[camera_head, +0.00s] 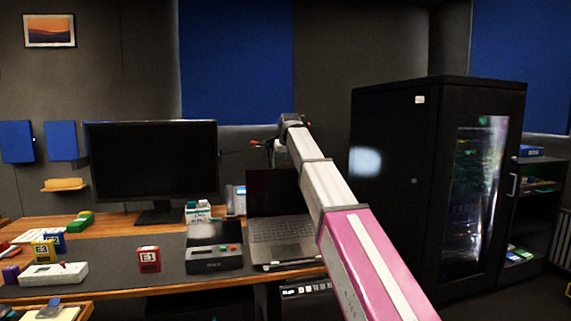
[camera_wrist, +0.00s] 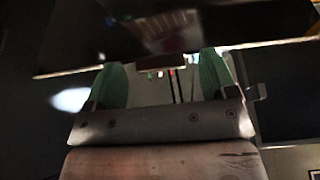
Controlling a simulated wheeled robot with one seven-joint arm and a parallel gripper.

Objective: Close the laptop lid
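The laptop (camera_head: 282,228) stands on the right part of the desk. Its lid (camera_head: 270,192) is raised, with a dark screen facing me, and its keyboard shows. My arm hides the right part of the laptop. My gripper (camera_head: 264,145) is above and behind the lid's top edge in the head view, small and partly hidden by my wrist. In the wrist view my gripper (camera_wrist: 163,78) shows two green fingers set apart with nothing clearly held between them. A dark, glossy panel lies beyond the fingertips there; I cannot tell if it is the lid or if they touch.
A large monitor (camera_head: 152,160) stands left of the laptop. A black device (camera_head: 214,257) with coloured buttons sits just left of the keyboard. A red E1 block (camera_head: 149,259) and white device (camera_head: 54,273) are farther left. A tall black cabinet (camera_head: 395,180) stands at the right.

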